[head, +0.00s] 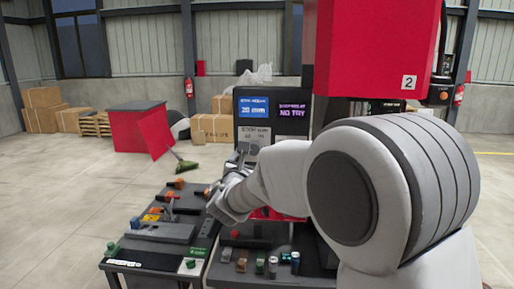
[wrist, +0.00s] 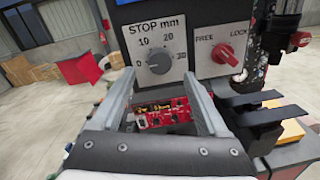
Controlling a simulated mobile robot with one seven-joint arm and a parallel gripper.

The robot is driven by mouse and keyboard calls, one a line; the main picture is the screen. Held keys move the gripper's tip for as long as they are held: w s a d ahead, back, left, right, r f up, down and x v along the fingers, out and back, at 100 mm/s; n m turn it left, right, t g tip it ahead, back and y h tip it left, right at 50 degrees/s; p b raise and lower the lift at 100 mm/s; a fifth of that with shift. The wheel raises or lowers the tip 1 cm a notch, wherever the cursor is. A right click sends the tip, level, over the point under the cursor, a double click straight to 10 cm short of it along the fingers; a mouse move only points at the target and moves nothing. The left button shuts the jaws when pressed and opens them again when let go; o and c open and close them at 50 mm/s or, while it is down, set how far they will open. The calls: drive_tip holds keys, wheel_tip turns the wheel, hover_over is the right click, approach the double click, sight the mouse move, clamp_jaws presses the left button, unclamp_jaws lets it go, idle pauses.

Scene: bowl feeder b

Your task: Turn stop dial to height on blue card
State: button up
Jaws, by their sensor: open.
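The stop dial (wrist: 160,58) is a round grey knob on a pale plate marked STOP mm, with 0, 10, 20 and 30 around it. Its exact pointer setting is too small to read surely. My gripper (wrist: 155,80) is open and empty, its two fingers spread below and to either side of the dial, apparently not touching it. In the head view the blue card (head: 252,114) is on the dark upright panel and appears to read 20 mm, though blurred. My arm hides part of the panel there.
A red FREE/LOCK knob (wrist: 224,54) is right of the dial. A red part with brass-coloured pieces (wrist: 162,110) shows between the fingers. A purple NO TRY card (head: 293,114) is beside the blue one. Dark benches with small parts (head: 150,255) stand below.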

sight(254, 150)
drive_tip(key=shift+w+d+p, duration=0.15)
drive_tip(key=shift+w+p, duration=0.15)
drive_tip(key=shift+w, duration=1)
drive_tip(key=shift+w+d+p, duration=0.1)
drive_tip(key=shift+w+p, duration=0.15)
drive_tip(key=shift+w, duration=1.05)
drive_tip(key=shift+c, duration=0.3)
clamp_jaws()
